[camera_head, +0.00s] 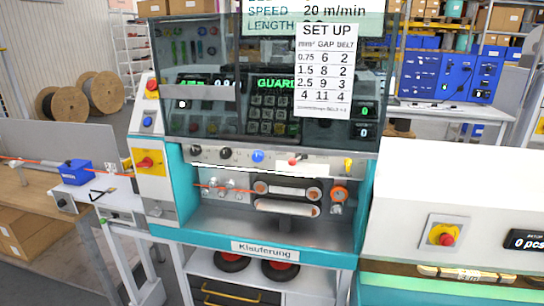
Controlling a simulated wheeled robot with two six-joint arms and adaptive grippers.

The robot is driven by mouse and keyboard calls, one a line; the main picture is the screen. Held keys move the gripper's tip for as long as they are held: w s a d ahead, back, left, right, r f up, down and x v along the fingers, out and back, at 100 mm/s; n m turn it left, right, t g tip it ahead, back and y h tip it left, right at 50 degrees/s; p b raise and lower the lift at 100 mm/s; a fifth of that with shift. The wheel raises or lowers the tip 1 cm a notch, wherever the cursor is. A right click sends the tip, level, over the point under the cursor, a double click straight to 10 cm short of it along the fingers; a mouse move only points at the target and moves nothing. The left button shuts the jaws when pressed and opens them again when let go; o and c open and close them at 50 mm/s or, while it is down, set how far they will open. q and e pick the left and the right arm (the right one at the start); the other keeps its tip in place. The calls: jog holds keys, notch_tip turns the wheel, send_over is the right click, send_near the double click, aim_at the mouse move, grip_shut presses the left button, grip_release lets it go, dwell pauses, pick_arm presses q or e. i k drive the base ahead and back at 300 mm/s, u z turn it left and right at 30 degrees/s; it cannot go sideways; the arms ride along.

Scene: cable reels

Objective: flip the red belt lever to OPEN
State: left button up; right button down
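A small red lever (296,160), taken to be the belt lever, sits on the grey control strip (225,156) of the teal machine. It is too small to read its position or any OPEN label. Below it are the two belts: an upper belt (287,190) and a lower belt (287,207), with a gap between them. A thin red cable (215,186) runs in from the left toward the belts. Neither of my grippers is in view.
A blue knob (257,156), black knobs and a yellow part (348,165) share the strip. A tinted guard (270,80) covers the area above. A SET UP sheet (325,70) hangs there. A white machine (455,205) stands right; a bench (40,200) stands left.

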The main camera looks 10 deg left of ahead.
aim_at(291, 162)
jog(key=k, duration=1.2)
jog(key=z, duration=0.9)
jog(key=i, duration=1.9)
jog(key=u, duration=0.95)
jog(key=i, duration=0.2)
jog(key=u, duration=0.1)
